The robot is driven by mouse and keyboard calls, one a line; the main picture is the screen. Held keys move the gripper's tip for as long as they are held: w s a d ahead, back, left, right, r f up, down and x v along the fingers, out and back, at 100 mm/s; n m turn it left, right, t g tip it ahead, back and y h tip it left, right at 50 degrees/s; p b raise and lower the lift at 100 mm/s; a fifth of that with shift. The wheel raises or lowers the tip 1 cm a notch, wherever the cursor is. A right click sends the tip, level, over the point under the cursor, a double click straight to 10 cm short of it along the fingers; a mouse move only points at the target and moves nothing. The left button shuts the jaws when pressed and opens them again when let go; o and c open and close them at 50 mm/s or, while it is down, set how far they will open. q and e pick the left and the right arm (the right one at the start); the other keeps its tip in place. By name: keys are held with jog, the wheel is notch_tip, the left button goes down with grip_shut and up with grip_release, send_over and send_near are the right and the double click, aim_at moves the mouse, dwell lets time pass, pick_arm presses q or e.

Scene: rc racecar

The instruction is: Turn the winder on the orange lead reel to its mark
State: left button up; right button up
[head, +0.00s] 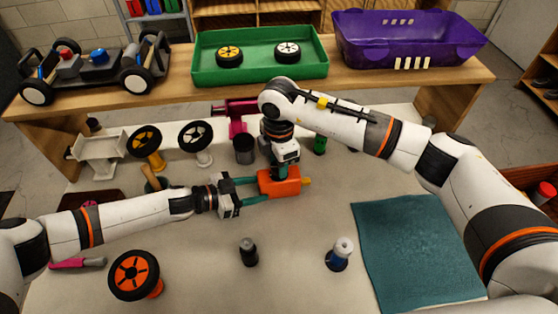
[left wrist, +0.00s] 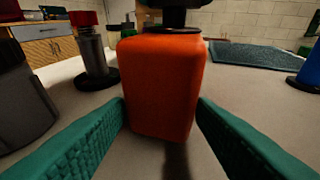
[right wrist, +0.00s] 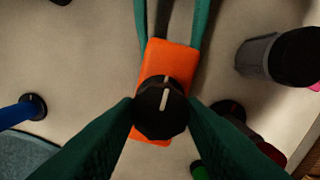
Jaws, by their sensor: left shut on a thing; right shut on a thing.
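The orange lead reel (head: 283,184) is a small orange block at the middle of the table, with a yellow piece at its right end in the head view. My left gripper (head: 258,188) is shut on its body from the left; the left wrist view shows the orange body (left wrist: 161,85) between the teal fingers. My right gripper (head: 281,171) comes down from above and is shut on the black winder (right wrist: 160,108). The winder is a round knob with a white line, which runs nearly upright in the right wrist view. I cannot make out the mark on the reel.
A dark grey cup (head: 244,149) and a green-topped item (head: 320,145) stand behind the reel. A teal mat (head: 415,250) lies at right. An orange-rimmed wheel (head: 134,274) stands front left.

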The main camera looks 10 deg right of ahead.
pick_arm(q)
jog(key=shift+w+r, duration=0.1)
jog(key=shift+w, duration=0.1)
pick_arm(e)
jog(key=shift+s+a+f+m, duration=0.1)
jog(key=shift+s+f+m, duration=0.05)
jog(key=shift+m, duration=0.15)
jog(key=o, duration=0.9)
pick_arm(q)
jog(key=shift+s, duration=0.1)
pick_arm(e)
jog(key=shift+o, duration=0.6)
notch_tip(320, 180, up, 12)
jog(key=shift+w, duration=0.2)
pick_arm(q)
jog(key=o, duration=1)
